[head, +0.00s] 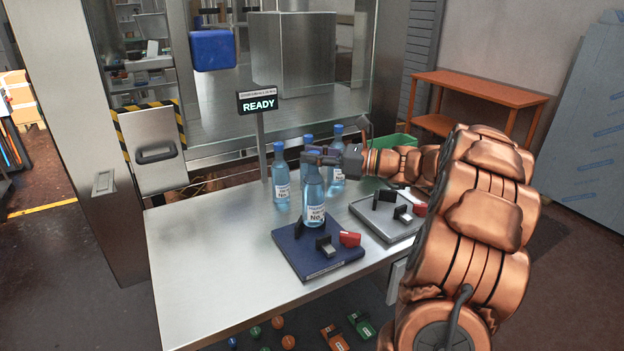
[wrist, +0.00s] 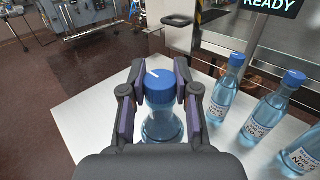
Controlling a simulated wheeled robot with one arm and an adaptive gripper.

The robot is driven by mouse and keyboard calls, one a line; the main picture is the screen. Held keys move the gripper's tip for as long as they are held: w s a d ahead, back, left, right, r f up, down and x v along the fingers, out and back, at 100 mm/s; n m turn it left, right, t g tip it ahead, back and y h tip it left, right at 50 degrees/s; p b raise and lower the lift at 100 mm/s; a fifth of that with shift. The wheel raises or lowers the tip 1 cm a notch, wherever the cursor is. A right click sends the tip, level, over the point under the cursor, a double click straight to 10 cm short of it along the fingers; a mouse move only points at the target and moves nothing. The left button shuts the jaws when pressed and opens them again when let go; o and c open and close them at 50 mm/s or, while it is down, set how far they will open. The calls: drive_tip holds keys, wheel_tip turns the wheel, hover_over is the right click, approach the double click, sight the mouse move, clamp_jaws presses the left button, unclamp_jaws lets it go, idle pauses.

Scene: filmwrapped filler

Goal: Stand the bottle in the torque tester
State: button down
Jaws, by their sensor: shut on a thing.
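My gripper (head: 320,157) is shut on a clear blue bottle (head: 314,200) with a blue cap and a white label. In the wrist view the fingers (wrist: 159,92) close on both sides of the cap and neck of the held bottle (wrist: 161,128). The bottle looks upright. Its base appears over the far part of a navy tester-like plate (head: 318,265) with black posts and a red knob. I cannot tell whether it touches the plate.
The steel table (head: 200,255) is clear at left. A green bin (head: 396,142) sits at back right.

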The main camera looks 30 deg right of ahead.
sight(319, 173)
drive_tip(key=shift+f, duration=2.3)
drive_tip(key=c, duration=0.9)
unclamp_jaws()
drive_tip(key=shift+f, duration=0.15)
drive_tip(key=shift+o, duration=0.2)
drive_tip(key=shift+s+d, duration=0.1)
drive_tip(key=shift+s, duration=0.1)
drive_tip(key=b+v, duration=0.1)
drive_tip(key=v, duration=1)
drive_tip(key=shift+s+d, duration=0.2)
drive_tip(key=shift+s, duration=0.05)
